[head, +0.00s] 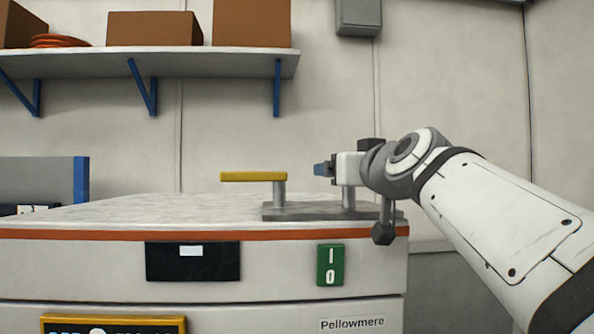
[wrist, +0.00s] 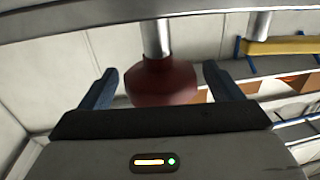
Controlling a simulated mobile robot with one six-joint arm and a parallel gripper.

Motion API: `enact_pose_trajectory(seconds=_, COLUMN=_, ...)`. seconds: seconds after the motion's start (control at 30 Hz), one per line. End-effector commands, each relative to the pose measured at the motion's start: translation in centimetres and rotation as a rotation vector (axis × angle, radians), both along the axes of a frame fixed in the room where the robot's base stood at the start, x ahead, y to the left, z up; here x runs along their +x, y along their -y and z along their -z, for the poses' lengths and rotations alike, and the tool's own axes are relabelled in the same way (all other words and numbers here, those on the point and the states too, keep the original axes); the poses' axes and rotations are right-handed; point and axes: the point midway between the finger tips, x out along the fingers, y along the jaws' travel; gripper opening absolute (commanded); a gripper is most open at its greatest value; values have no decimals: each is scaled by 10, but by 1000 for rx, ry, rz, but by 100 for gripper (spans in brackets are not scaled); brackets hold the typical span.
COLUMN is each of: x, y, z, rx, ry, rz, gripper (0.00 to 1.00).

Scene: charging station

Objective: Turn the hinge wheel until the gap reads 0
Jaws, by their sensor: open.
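My gripper (head: 322,169) is above the right end of the white cabinet's top, with its blue fingers pointing left. In the wrist view my gripper (wrist: 160,70) is open, with a dark red round knob (wrist: 163,82) between its fingers and no clear contact. The knob is on a metal post (wrist: 157,38); I cannot tell whether it is the hinge wheel. The post also shows in the head view (head: 348,196), below my gripper, where the knob is hidden. A black panel (head: 165,262) on the cabinet front has a small pale display (head: 191,251); no number is readable.
A yellow bar (head: 252,176) on a post stands left of my gripper, on a grey plate (head: 310,212). A green switch (head: 330,265) is on the cabinet front. A shelf (head: 200,63) with brown boxes hangs behind. The left cabinet top is clear.

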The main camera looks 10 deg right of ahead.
Motion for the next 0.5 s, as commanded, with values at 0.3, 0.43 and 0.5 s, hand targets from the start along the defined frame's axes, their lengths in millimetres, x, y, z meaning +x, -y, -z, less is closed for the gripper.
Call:
enact_pose_trajectory(seconds=0.3, x=-42, y=6, z=3, rx=0, ry=4, rz=4, gripper=86)
enact_pose_trajectory(seconds=0.43, x=-62, y=9, z=3, rx=0, ry=2, rz=3, gripper=86)
enact_pose_trajectory(seconds=0.5, x=-70, y=9, z=2, rx=0, ry=2, rz=2, gripper=86)
